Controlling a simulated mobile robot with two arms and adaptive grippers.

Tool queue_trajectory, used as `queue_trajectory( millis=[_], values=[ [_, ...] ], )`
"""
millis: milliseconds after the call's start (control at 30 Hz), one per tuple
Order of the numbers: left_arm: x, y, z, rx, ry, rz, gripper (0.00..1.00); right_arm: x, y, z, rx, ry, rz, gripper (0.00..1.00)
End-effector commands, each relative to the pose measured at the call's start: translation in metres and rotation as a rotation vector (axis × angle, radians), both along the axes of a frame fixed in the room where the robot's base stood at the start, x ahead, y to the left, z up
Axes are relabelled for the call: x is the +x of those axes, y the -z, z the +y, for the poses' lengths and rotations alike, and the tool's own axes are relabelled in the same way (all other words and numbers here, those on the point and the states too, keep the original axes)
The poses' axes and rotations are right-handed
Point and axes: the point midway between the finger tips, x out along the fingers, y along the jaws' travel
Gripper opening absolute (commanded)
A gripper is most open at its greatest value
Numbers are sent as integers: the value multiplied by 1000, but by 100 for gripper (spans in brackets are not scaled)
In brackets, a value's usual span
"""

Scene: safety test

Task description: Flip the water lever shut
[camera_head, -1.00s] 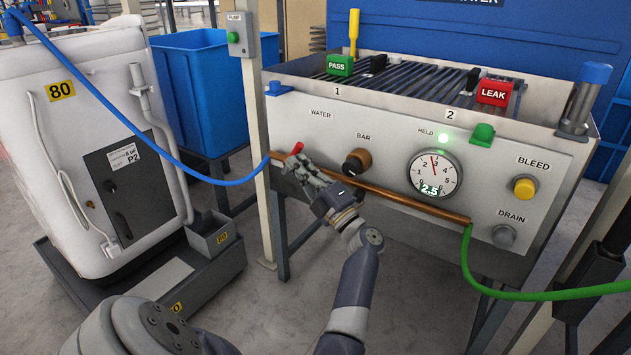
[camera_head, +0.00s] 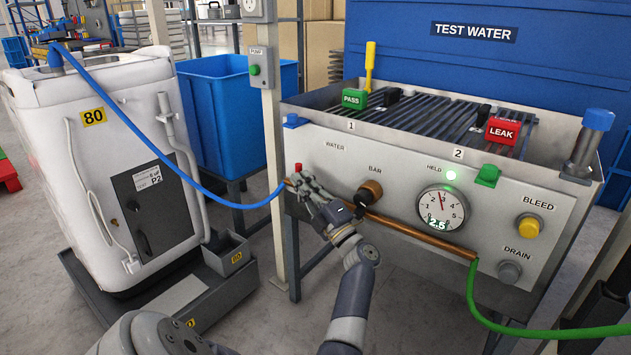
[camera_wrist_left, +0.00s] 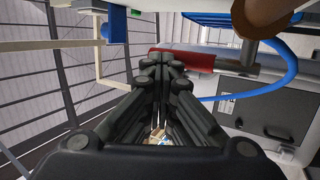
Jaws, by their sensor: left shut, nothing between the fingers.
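The red water lever (camera_head: 298,168) shows as a small red tip at the left end of the test bench's front panel, below the WATER label. In the left wrist view the red lever (camera_wrist_left: 187,60) lies across the picture, just beyond my fingertips. My left gripper (camera_head: 299,183) is shut and empty, with its fingers just below and beside the red tip. It also shows in the left wrist view (camera_wrist_left: 163,70). I cannot tell whether the fingers touch the lever. The fingers hide the lever's lower part. My right gripper is not in view.
A copper pipe (camera_head: 420,239) runs along the panel, past the brown BAR knob (camera_head: 369,192). The gauge (camera_head: 441,208) reads 2.5 beside a lit green HELD lamp (camera_head: 451,175). A blue hose (camera_head: 229,205) reaches the panel's left end near a post (camera_head: 273,150).

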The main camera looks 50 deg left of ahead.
Motion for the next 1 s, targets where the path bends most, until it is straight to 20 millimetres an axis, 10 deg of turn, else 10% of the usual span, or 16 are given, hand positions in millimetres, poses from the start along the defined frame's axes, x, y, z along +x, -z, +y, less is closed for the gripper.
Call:
queue_trajectory(
  millis=[467,1000],
  values=[
    [-1,-1,-1,2,-2,-2,0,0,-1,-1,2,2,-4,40],
    [1,34,-65,0,0,1,0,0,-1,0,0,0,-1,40]
  ],
)
